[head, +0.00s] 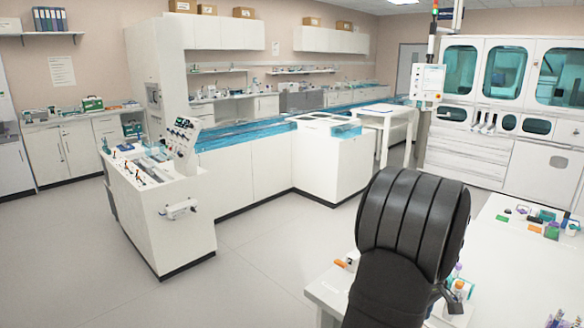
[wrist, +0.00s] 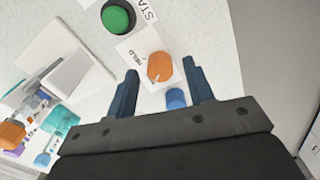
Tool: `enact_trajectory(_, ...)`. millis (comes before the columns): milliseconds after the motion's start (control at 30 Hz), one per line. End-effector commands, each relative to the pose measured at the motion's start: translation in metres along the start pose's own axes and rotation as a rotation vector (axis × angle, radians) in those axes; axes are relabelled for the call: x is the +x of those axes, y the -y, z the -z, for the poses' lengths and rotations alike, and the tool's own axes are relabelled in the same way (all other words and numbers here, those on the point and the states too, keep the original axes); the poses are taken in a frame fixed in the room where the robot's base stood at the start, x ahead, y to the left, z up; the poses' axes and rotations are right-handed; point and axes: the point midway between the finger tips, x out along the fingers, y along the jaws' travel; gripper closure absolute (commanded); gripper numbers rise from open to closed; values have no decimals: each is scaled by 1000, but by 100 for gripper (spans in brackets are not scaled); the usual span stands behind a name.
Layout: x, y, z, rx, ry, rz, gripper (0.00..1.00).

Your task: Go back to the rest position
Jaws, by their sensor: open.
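My gripper (wrist: 160,68) shows in the wrist view with its two dark blue fingers spread apart, open. An orange round piece (wrist: 160,67) on a white labelled plate lies between and beyond the fingertips. A blue cylinder (wrist: 176,98) shows between the fingers, nearer the palm; nothing appears gripped. In the head view my black arm covers part of the white table (head: 325,290) at the lower right, and my gripper's fingers are mostly hidden there.
A green button (wrist: 118,17) with a partly cut-off label is beyond the left finger. A white stand (wrist: 75,80) and coloured tube items (wrist: 55,125) lie to the left. The table edge and floor are at right. Small coloured items (head: 545,222) sit on the right table.

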Motion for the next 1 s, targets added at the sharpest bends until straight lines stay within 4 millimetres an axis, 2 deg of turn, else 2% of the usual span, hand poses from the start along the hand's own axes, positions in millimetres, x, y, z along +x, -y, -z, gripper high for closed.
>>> enact_trajectory(200,11,0,0,0,0,0,52)
enact_trajectory(567,9,0,0,0,0,-1,52)
enact_trajectory(767,-12,-1,0,0,-1,-3,52)
enact_trajectory(1000,-59,-1,0,0,-2,-5,52)
